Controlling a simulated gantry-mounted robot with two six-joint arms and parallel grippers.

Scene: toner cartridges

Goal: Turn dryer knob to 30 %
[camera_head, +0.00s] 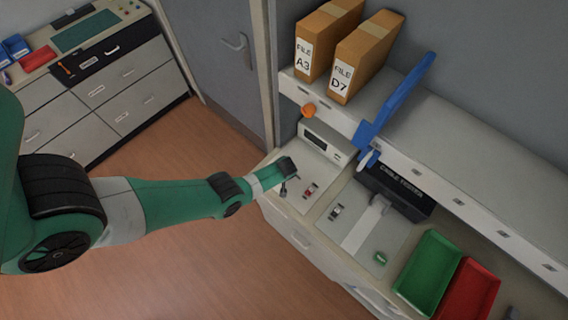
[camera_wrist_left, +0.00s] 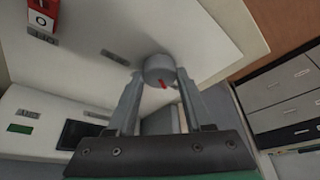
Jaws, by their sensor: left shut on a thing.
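The dryer (camera_head: 322,155) is a pale box with a sloping top and a small dark display, at the near left end of the counter. My left gripper (camera_head: 287,187) reaches in from the left over its control panel. In the left wrist view the round grey dryer knob (camera_wrist_left: 160,69) with a red pointer line sits between the fingertips of the left gripper (camera_wrist_left: 159,80), which is shut on it. The pointer slants down and slightly right in that view. The scale around the knob is not readable. My right gripper is not in view.
A red switch (camera_head: 310,190) lies right of the gripper, and an orange thing (camera_head: 308,110) stands behind the dryer. A dark tester (camera_head: 395,190), green tray (camera_head: 428,270) and red tray (camera_head: 468,292) stand further right. A shelf with two file boxes hangs behind.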

